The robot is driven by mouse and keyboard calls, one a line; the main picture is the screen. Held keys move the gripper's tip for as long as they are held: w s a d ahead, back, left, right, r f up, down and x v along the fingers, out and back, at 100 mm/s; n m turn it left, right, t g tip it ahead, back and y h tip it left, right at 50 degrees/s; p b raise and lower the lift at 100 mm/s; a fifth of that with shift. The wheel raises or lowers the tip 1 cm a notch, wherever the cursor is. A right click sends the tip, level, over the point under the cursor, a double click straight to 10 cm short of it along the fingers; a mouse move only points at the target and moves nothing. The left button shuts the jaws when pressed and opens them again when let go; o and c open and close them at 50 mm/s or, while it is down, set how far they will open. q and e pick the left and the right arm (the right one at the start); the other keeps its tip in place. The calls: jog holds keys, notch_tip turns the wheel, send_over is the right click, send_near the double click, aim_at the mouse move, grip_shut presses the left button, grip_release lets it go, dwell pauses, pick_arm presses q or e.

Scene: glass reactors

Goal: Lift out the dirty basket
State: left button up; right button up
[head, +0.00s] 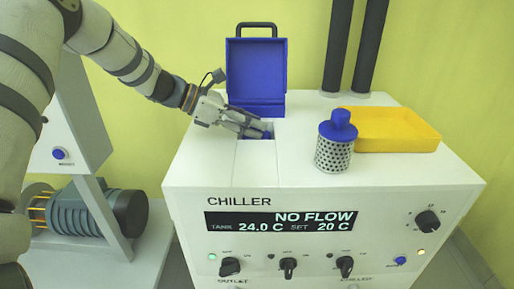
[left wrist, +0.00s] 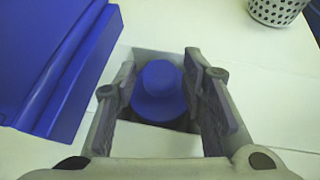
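The chiller (head: 320,240) has a square opening in its white top, with a blue lid (head: 256,72) raised behind it. My left gripper (head: 262,131) is at this opening. In the left wrist view, its two fingers (left wrist: 160,75) stand on either side of a round blue knob (left wrist: 160,88), with a narrow gap seeming to show on each side. The knob is in the opening, and what lies under it is hidden. Another perforated basket (head: 334,154) with a blue knob stands upright on the chiller top, to the right. My right gripper does not show.
A yellow tray (head: 428,140) lies at the right of the chiller top, just behind the standing basket. Two dark pipes (head: 370,45) rise behind the top. The chiller top in front of the basket is clear. A pump (head: 95,210) sits at lower left.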

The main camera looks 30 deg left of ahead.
pick_arm(q)
jog(key=shift+r, duration=0.1)
grip_shut()
jog(key=shift+r, duration=0.1)
